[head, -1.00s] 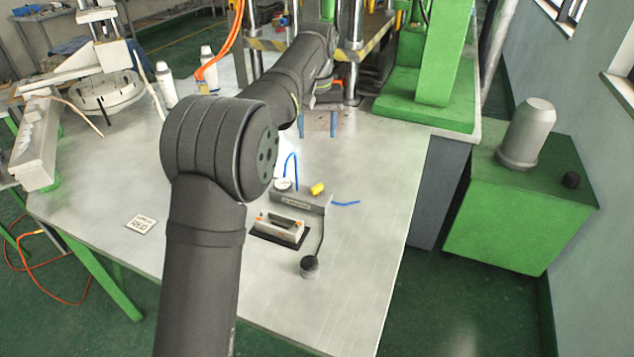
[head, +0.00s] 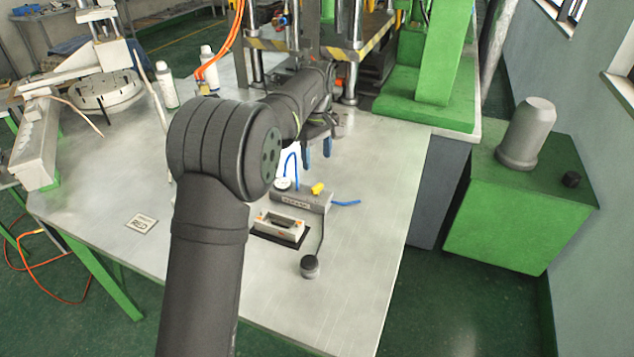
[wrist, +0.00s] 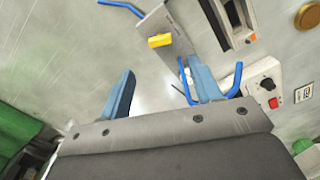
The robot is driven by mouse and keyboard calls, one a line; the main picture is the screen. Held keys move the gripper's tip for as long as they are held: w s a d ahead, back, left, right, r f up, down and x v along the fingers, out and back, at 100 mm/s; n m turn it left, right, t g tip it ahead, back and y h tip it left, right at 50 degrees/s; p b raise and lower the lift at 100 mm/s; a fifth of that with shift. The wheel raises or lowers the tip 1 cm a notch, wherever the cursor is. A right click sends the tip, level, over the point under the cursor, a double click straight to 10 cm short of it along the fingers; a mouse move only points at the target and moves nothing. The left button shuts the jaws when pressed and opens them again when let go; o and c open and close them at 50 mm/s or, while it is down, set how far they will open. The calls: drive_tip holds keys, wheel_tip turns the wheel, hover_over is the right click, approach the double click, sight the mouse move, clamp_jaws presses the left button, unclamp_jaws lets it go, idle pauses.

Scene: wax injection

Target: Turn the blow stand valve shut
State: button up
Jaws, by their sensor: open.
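The blow stand (head: 300,200) is a grey bar-shaped block on the metal table, with a round gauge (head: 283,184), blue hoses and a yellow valve handle (head: 317,188). In the wrist view the yellow handle (wrist: 160,40) lies across the grey block, beyond my fingertips. My gripper (head: 317,153) is open and empty, its two blue fingers pointing down above and behind the stand. In the wrist view my gripper (wrist: 162,80) shows a wide gap between the fingers, apart from the handle. The right finger partly covers the gauge end and a blue hose there.
A white mould with orange corners (head: 282,225) sits in front of the stand. A dark round knob-like piece (head: 310,266) on a cable lies nearby. A white box with a red switch (wrist: 266,85) shows in the wrist view. A press stands behind.

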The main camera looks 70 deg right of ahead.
sight(317, 186)
wheel_tip(317, 186, down, 10)
drive_tip(key=shift+r, duration=0.15)
drive_tip(key=shift+c, duration=0.5)
drive_tip(key=c, duration=0.9)
drive_tip(key=shift+m, duration=0.7)
drive_tip(key=o, duration=1)
wheel_tip(317, 186, up, 18)
drive_tip(key=shift+f, duration=0.25)
